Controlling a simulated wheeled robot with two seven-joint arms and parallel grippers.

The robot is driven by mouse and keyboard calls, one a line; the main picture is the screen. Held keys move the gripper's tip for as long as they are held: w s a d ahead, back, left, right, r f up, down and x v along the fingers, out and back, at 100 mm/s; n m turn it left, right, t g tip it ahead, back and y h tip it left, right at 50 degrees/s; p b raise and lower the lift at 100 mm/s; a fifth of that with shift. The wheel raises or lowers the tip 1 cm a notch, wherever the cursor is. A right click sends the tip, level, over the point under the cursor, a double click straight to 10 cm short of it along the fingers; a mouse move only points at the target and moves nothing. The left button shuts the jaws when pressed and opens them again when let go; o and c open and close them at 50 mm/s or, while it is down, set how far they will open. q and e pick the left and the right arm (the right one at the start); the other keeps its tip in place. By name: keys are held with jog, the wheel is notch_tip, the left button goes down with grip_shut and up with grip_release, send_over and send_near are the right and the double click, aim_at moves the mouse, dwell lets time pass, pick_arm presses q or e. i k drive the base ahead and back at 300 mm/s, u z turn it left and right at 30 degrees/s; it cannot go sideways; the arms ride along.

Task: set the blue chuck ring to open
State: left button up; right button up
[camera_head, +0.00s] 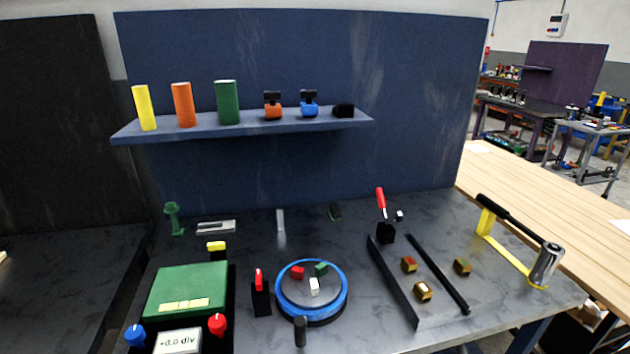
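The blue chuck ring (341,305) surrounds a grey round plate (299,296) at the front middle of the dark table. Red (297,272), green (321,268) and white (314,286) jaw-like blocks sit on the plate inside the ring. A short black post (300,331) stands at the ring's front edge. I cannot read any open or closed mark on the ring. Neither of my grippers shows in the head view.
Left of the ring are a black block with a red lever (259,285) and a green-topped box (188,290) with knobs and a display reading "+0.0 div" (177,342). Dark rails (397,285) and brass blocks (409,264) lie right. A shelf (240,125) holds cylinders behind.

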aim_at(301, 317)
jog(key=z, duration=1.2)
jog(key=k, duration=0.55)
jog(key=z, duration=0.15)
